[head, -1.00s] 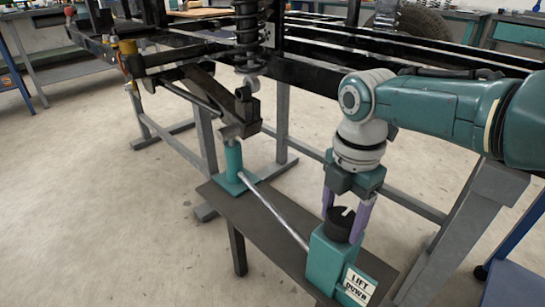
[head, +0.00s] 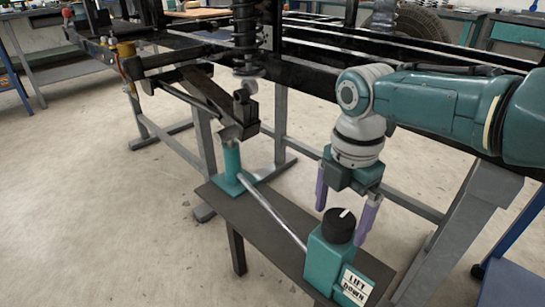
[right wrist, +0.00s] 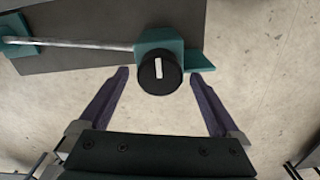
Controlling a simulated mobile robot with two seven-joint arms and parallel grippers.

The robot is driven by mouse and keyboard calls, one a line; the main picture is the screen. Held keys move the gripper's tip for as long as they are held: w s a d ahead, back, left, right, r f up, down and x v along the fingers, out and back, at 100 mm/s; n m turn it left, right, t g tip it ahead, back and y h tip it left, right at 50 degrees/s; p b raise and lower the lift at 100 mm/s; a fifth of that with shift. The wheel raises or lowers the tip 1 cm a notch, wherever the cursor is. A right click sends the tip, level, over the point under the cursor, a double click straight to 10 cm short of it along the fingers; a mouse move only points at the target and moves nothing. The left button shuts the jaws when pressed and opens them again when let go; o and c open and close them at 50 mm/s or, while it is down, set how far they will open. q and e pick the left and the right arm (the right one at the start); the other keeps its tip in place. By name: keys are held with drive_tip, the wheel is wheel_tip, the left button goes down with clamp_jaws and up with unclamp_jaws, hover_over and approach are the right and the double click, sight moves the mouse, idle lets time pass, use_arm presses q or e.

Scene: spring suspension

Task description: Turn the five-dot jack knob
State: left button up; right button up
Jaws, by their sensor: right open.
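The black jack knob (head: 340,225) with a white pointer mark sits on top of a teal box (head: 325,262) at the near end of the dark bench. A sign reading LIFT and DOWN (head: 355,286) is on the box's front; no dots can be made out. My left gripper is not in view.
A metal rod (head: 275,222) runs from the box to the teal jack (head: 231,165), which stands under the black suspension arm (head: 215,98). The dark bench top (head: 268,240) is otherwise bare. Grey frame legs (head: 470,215) stand close on the right.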

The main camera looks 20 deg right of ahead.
sight(340, 218)
wheel_tip(340, 218, up, 7)
drive_tip(key=p, duration=0.3)
drive_tip(key=shift+r+p, duration=0.2)
drive_tip(key=shift+p, duration=0.15)
drive_tip(key=shift+r, duration=0.7)
